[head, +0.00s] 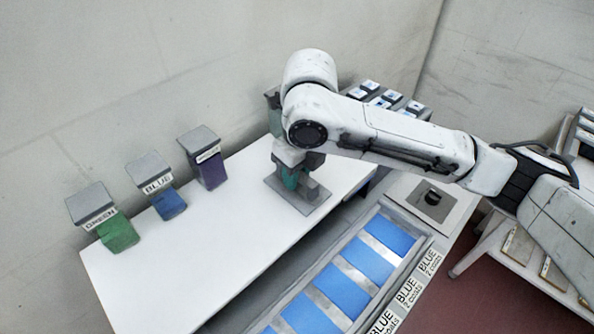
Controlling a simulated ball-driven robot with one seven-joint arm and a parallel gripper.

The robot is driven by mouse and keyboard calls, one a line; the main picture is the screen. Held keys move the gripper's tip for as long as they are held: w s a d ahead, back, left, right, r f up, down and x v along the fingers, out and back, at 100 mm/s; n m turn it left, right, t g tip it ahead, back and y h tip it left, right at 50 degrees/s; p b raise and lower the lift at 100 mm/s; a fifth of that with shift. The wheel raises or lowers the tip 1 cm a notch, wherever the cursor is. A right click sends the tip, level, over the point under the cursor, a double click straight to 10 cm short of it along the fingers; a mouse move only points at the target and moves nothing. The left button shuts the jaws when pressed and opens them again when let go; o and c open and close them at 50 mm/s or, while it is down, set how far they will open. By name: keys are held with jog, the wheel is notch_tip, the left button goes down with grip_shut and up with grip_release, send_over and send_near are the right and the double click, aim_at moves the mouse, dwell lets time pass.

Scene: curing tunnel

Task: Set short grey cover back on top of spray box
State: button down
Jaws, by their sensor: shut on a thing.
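My gripper (304,166) is low over the right end of the white table, mostly hidden under my arm. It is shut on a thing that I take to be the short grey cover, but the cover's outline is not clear.
Green (118,233), blue (169,204) and purple (210,171) blocks stand under grey-topped labelled holders on the white table (190,265). A conveyor (290,295) with blue panels runs in front. The middle of the table is clear.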

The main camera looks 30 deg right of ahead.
aim_at(302, 176)
jog(key=shift+f, duration=0.3)
jog(key=c, duration=0.8)
grip_release()
jog(key=r, duration=0.7)
jog(key=s+r+b, duration=0.1)
jog(key=r, duration=0.2)
jog(key=shift+s+d+r, duration=0.1)
jog(key=shift+d+r, duration=0.1)
jog(key=shift+r, duration=0.2)
